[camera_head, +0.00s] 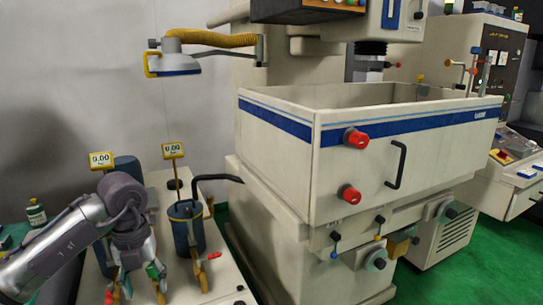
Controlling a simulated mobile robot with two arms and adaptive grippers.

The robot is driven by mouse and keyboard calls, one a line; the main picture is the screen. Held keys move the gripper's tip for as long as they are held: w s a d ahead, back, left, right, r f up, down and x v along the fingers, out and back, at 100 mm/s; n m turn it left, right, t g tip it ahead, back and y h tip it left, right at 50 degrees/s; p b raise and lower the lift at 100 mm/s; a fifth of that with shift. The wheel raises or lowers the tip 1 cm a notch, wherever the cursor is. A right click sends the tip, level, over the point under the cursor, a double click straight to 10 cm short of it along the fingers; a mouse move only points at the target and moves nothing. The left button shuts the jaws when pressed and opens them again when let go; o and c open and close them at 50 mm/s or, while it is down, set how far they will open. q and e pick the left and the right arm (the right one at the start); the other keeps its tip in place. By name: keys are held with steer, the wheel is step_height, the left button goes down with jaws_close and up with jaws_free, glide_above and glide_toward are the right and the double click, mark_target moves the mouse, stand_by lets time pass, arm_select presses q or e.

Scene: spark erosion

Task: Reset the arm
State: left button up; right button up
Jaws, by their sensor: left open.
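My left arm (62,242) comes in from the lower left, grey and silver, and bends downward at a dark grey joint. Its left gripper (138,278) points down over a pale bench top. The fingers are apart and I see nothing held between them. They are close to small orange-handled items on the bench; I cannot tell whether they touch. My right gripper is not in view.
A blue-grey cylinder (186,232) stands right of the gripper. Two yellow-framed 0.00 gauges (102,160) (173,151) rise behind. The large machine tank (410,122) has red knobs (356,139). A lamp (176,64) hangs above. Green floor (480,265) is clear at lower right.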

arm_select(q)
steer(key=w+d+f+n+h, duration=0.1)
steer(key=d+f+h, duration=0.55)
steer(key=d, duration=0.25)
steer(key=d+f+n+h, duration=0.1)
steer(key=d+f+h, duration=0.4)
steer(key=d+h, duration=0.3)
steer(key=w+a+f+n+t+y, duration=0.1)
steer(key=a+f+n+t+y, duration=0.15)
steer(key=f+n+t, duration=0.5)
steer(key=w+a+f+n+t+y, duration=0.25)
steer(key=f+n+t, duration=0.25)
steer(key=f+n, duration=0.6)
steer(key=s+a+f+n+g+y, duration=0.25)
steer(key=s+a+f+y, duration=0.2)
steer(key=s+f, duration=0.7)
steer(key=s+a+f+n+g+y, duration=0.1)
steer(key=s+a+f+n+y, duration=0.3)
steer(key=s+f, duration=0.75)
steer(key=s+f+n+g, duration=0.1)
steer(key=s+f, duration=0.3)
steer(key=s, duration=0.5)
steer(key=s+f+n+g, duration=0.1)
steer(key=s+f+g, duration=0.3)
steer(key=s, duration=0.5)
steer(key=s+a+f+n+g+y, duration=0.1)
steer(key=s+f+g, duration=0.2)
steer(key=s, duration=0.6)
steer(key=shift+f, duration=0.6)
